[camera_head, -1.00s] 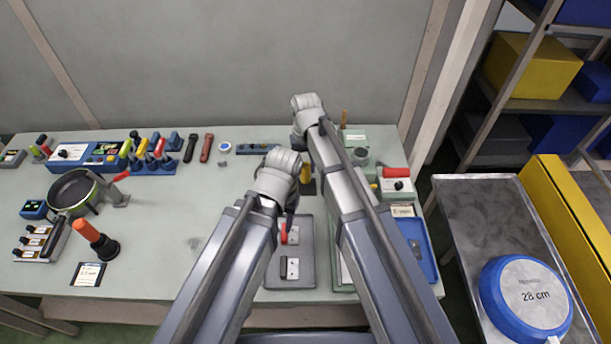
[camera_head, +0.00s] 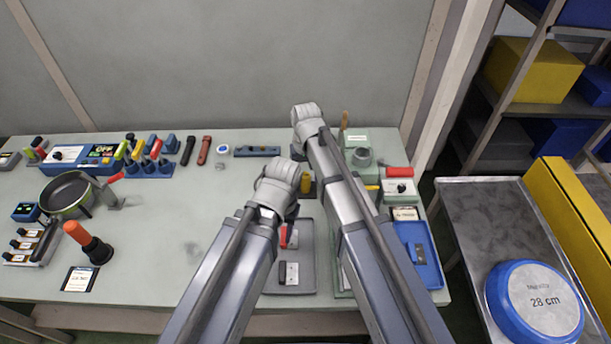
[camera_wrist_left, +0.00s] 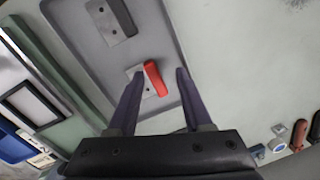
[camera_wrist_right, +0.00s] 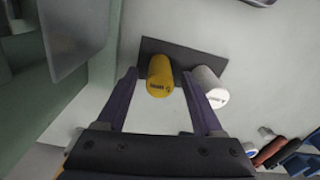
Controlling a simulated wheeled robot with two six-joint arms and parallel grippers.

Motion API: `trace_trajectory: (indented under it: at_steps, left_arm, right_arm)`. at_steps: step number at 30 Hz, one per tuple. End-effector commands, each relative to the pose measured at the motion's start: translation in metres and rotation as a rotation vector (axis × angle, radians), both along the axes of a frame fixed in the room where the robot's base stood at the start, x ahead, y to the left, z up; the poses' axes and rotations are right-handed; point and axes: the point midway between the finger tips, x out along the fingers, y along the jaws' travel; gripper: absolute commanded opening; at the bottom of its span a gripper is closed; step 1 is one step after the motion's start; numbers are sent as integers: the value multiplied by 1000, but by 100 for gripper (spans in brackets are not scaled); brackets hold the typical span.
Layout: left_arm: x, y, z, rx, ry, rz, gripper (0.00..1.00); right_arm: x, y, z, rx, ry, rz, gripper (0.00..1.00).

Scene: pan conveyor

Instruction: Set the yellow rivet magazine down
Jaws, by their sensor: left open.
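The yellow rivet magazine (camera_wrist_right: 160,76) stands on a dark plate (camera_wrist_right: 153,45) beside a white cylinder (camera_wrist_right: 210,87) in the right wrist view. My right gripper (camera_wrist_right: 159,72) is open around it, with a gap visible on each side. The yellow magazine also shows in the head view (camera_head: 306,183), partly hidden by my arms. My left gripper (camera_wrist_left: 160,73) is open and empty over a grey tray (camera_wrist_left: 72,40). A red-handled part (camera_wrist_left: 155,79) on a light plate lies between its fingers in the picture; they do not grip it.
My two wrists are close together in the head view. A blue tray (camera_head: 432,270) and a green machine (camera_head: 357,140) stand to the right. A pan (camera_head: 68,192) and an orange-handled tool (camera_head: 88,242) are at the left. The table's middle left is mostly clear.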

Motion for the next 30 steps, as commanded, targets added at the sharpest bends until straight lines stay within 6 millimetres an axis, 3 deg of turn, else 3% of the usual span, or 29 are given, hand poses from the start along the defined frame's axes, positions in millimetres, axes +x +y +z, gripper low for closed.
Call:
trace_trajectory:
  at_steps: [14,30]
  left_arm:
    - [0,0,12,0,0,0,50]
    - [0,0,90,0,0,0,50]
  right_arm:
    - [0,0,12,0,0,0,69]
    - [0,0,90,0,0,0,69]
